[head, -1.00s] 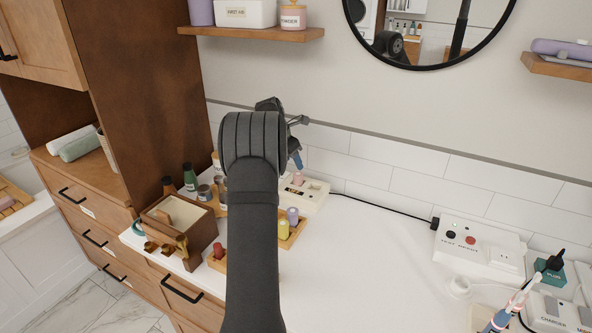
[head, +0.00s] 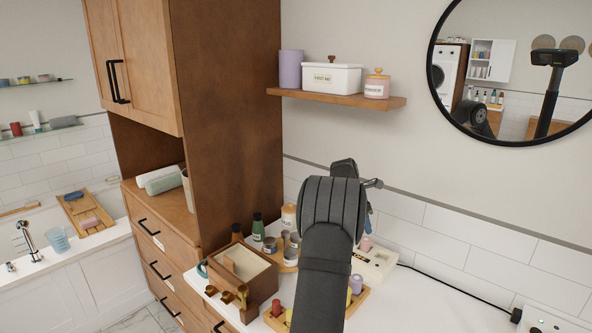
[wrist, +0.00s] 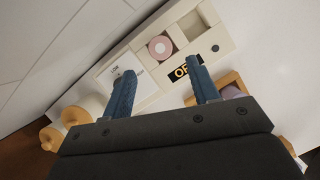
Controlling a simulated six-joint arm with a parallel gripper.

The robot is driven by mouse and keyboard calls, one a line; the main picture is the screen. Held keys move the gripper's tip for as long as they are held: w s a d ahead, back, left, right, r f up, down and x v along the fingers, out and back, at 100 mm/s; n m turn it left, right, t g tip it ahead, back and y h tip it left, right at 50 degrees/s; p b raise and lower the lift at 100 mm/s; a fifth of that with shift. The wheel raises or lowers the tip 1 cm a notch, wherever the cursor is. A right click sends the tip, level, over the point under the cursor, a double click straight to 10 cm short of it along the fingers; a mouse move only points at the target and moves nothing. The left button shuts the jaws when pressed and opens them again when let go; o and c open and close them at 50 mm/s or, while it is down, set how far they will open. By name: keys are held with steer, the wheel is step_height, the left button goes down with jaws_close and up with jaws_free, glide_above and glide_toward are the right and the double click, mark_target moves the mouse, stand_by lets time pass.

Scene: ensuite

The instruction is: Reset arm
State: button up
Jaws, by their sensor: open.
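My gripper (wrist: 160,92) shows in the wrist view as two blue fingers spread apart with nothing between them. It is open above a cream box (wrist: 225,45) that has square recesses, a dark display and a small label. A pink round item (wrist: 160,47) sits in one recess of that box. In the head view my arm rises in front of the counter and hides most of the gripper. The cream box (head: 378,262) shows just right of the arm there.
A wooden box (head: 262,285), several bottles and jars stand left of my arm on the white counter (head: 420,305). A wooden shelf (head: 335,97) and a round mirror (head: 515,70) are on the wall above.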

mark_target(367, 239)
steer(key=x, duration=0.8)
steer(key=shift+d+f, duration=0.2)
steer(key=shift+f, duration=0.1)
steer(key=shift+w+r, duration=0.1)
steer(key=shift+r, duration=1.55)
